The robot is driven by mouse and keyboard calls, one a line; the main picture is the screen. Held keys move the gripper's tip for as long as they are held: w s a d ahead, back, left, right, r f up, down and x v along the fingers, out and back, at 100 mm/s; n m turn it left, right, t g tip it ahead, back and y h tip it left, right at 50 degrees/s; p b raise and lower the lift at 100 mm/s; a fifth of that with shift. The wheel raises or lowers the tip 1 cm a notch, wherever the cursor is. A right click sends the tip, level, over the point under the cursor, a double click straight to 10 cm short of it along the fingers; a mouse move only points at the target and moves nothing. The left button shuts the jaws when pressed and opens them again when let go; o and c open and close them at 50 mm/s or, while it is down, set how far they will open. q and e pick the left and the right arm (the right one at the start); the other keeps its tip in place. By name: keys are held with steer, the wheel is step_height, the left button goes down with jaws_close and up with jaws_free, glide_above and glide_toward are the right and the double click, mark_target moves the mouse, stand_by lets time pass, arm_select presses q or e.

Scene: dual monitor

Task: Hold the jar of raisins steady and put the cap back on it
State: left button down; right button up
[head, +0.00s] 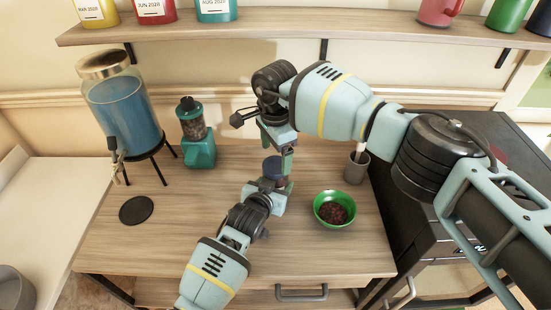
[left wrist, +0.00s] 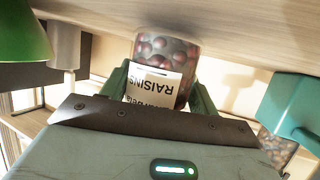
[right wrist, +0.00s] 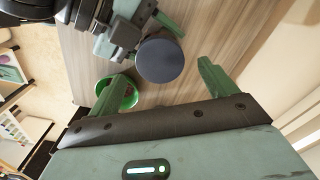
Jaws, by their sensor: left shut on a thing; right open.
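The jar of raisins (left wrist: 178,62) stands on the table; its label and the raisins show through clear sides in the left wrist view. My left gripper (head: 277,187) is shut around the jar. The dark blue round cap (right wrist: 160,58) sits at the jar's top, and it also shows in the head view (head: 272,168). Whether it is fully seated I cannot tell. My right gripper (head: 278,152) points down just above the cap. Its fingers are open, one on each side of the cap in the right wrist view, apart from it.
A green bowl (head: 333,209) of dark bits stands right of the jar, with a grey cup (head: 356,168) behind it. A teal grinder (head: 198,145), a blue drink dispenser (head: 126,112) and a black coaster (head: 136,210) are at left. A shelf (head: 270,26) with canisters runs above.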

mark_target(275, 164)
steer(key=shift+r, duration=0.5)
steer(key=shift+c, duration=0.3)
steer(key=shift+r+n, duration=1.6)
steer(key=shift+r, duration=0.15)
steer(key=shift+f, duration=4)
steer(key=shift+c, duration=0.2)
steer(key=c, duration=0.9)
steer(key=shift+m, duration=1.7)
steer(key=shift+c, duration=0.4)
